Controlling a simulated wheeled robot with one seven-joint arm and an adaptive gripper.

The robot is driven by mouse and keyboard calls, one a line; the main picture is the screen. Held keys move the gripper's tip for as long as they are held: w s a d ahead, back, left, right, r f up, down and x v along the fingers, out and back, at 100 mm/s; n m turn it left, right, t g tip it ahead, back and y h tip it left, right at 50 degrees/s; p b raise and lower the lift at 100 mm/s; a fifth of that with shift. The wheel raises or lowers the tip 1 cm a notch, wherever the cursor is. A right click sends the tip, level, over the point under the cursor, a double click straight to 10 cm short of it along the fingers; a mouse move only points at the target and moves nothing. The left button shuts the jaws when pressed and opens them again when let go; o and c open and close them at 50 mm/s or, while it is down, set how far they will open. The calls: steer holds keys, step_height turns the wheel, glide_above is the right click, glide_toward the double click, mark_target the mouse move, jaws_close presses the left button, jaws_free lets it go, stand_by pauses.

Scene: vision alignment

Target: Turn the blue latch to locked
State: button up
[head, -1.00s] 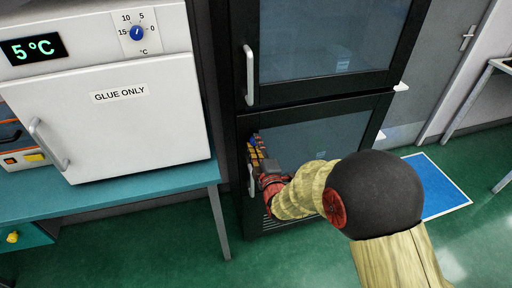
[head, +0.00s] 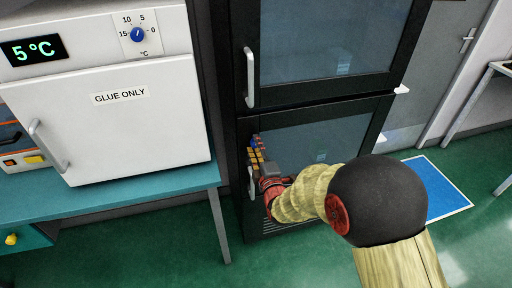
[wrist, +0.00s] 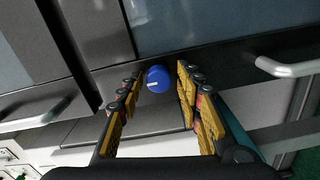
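The blue latch (wrist: 158,79) is a round knob with a short white mark on the black cabinet frame, in the wrist view. The mark lies nearly level in that picture, on the knob's left part. My gripper (wrist: 160,73) is open, with one yellow-padded finger on each side of the latch. A gap shows on the left; the right finger is closer, and I cannot tell whether it touches. In the head view my gripper (head: 258,147) is at the lower door's left edge, and the latch is mostly hidden by the fingers.
The black cabinet has an upper door handle (head: 249,77) and a lower door handle (head: 251,182) close to my gripper. A white "GLUE ONLY" unit (head: 120,130) with a blue dial (head: 138,34) stands on a teal bench (head: 110,201) at left. Green floor is open in front.

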steer(key=shift+o, duration=0.5)
steer(key=shift+s+d, duration=0.1)
steer(key=v, duration=1.1)
steer(key=shift+s, duration=0.35)
steer(key=shift+d, duration=0.1)
